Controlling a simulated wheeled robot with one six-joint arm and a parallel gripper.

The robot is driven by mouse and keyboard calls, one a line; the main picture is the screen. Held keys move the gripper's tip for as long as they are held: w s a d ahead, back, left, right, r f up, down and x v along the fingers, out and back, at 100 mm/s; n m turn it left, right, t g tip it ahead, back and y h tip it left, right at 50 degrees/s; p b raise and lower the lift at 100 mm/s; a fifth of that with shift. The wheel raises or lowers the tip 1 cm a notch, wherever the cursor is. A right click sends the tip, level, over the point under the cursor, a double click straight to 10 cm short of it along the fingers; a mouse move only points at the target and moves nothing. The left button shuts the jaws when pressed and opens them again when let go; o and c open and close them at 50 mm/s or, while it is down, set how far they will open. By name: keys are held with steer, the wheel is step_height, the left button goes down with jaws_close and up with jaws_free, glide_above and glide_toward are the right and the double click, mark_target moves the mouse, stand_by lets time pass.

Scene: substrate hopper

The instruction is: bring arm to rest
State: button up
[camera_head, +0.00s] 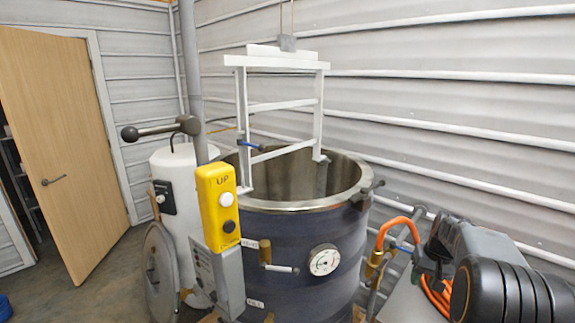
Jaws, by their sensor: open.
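Part of my arm (505,277) shows at the lower right, as a grey link with rounded black ribbed joints. It is cut off by the right and bottom edges of the view. My gripper and its fingertips are not in view. The arm is to the right of the large dark-blue vat (290,245), with a visible gap between them.
The open-topped vat has a dial gauge (324,260) and a white frame (284,110) hanging over it. A yellow UP control box (218,202) stands in front. An orange hose (395,228) lies beside my arm. A wooden door (65,140) stands open at left, with bare floor nearby.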

steer(key=s+a+r+n+t+b, duration=0.1)
steer(key=s+a+t, duration=0.1)
steer(key=s+a, duration=0.7)
steer(key=s+a+r+n+t+h+b, duration=0.1)
steer(key=s+a+r+n+t, duration=0.1)
steer(key=s+a, duration=0.8)
steer(key=shift+s+a+b, duration=0.3)
steer(key=shift+a, duration=0.45)
steer(key=shift+r, duration=0.15)
